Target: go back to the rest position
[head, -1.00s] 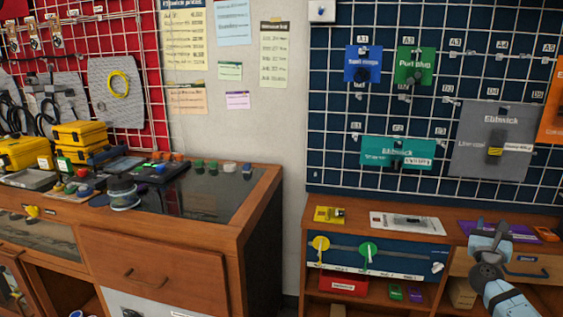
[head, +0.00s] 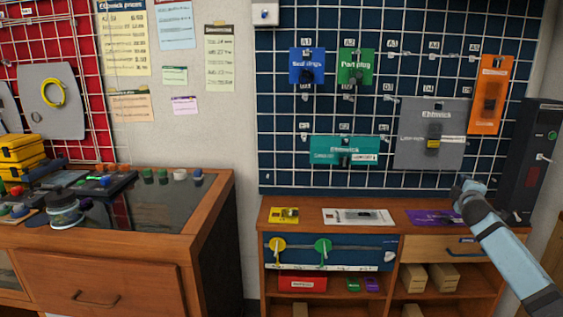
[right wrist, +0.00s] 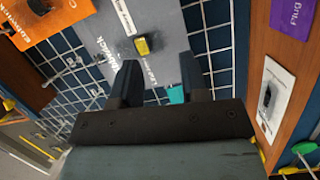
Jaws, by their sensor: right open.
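My right arm comes in from the lower right of the head view, and its gripper (head: 465,187) is at the right end of the wooden counter, in front of the pegboard. The fingers are hard to make out there. In the right wrist view the two dark fingers of the right gripper (right wrist: 160,75) stand apart with nothing between them. Beyond them is a grey card (right wrist: 165,40) with a black and yellow part, which also hangs on the grid in the head view (head: 415,150). My left gripper is not in view.
The wooden counter (head: 390,208) carries a yellow card (head: 284,215), a white card (head: 358,217) and a purple card (head: 425,217). An orange card (head: 490,95) hangs beside a dark upright cabinet (head: 528,165). A workbench (head: 205,215) with yellow cases (head: 22,155) stands at left.

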